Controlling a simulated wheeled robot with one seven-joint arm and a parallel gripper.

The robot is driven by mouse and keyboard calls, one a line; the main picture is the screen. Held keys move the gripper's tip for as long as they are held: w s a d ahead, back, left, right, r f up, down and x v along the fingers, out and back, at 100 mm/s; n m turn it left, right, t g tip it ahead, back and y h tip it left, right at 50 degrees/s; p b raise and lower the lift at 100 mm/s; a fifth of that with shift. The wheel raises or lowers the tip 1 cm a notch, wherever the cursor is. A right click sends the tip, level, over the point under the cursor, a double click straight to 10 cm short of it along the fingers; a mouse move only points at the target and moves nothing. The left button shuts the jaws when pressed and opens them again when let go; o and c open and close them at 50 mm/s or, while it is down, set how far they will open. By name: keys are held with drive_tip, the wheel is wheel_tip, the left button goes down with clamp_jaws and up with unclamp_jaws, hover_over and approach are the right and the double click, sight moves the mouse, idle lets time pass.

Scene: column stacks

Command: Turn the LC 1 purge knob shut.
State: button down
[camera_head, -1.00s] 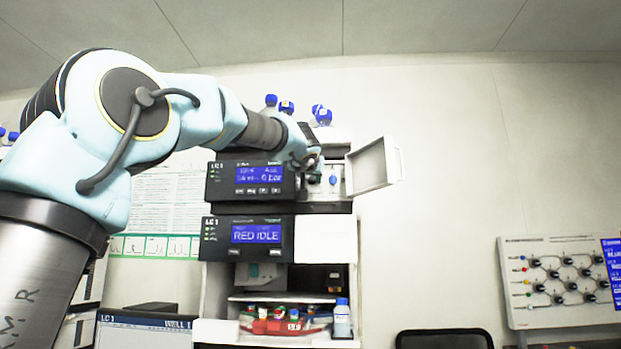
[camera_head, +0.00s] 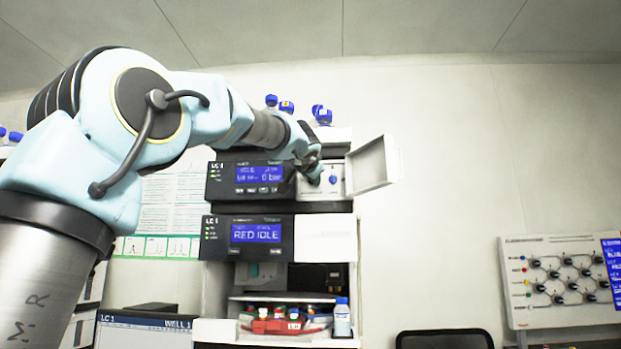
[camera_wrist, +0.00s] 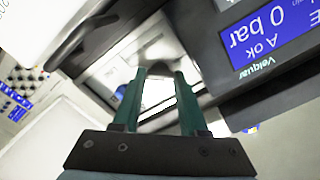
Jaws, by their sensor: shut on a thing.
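The LC 1 pump module (camera_head: 222,181) stands at the top of the stack, with its blue display reading 0 bar. Its front compartment (camera_head: 346,170) is uncovered on the right side of the module. My gripper (camera_head: 314,176) reaches into this compartment from the upper left. In the wrist view, the two green fingers of my gripper (camera_wrist: 161,78) close around a greyish rounded knob, the purge knob (camera_wrist: 158,70), mostly hidden by them. A blue part (camera_head: 333,180) sits just right of the gripper; it also shows beside one finger in the wrist view (camera_wrist: 122,92).
The open compartment door (camera_head: 372,166) sticks out to the right of the gripper. Blue-capped bottles (camera_head: 322,116) stand on top of the stack. A second module (camera_head: 322,238) below reads RED IDLE.

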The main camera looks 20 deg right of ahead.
drive_tip(key=m, duration=0.5)
drive_tip(key=shift+m+p, duration=0.3)
drive_tip(key=shift+p, duration=0.05)
drive_tip(key=shift+m+p, duration=0.4)
drive_tip(key=shift+m, duration=1.7)
drive_tip(key=c, duration=0.7)
unclamp_jaws()
drive_tip(key=b+v, duration=0.3)
drive_tip(key=v, duration=0.8)
drive_tip(key=shift+d, duration=0.1)
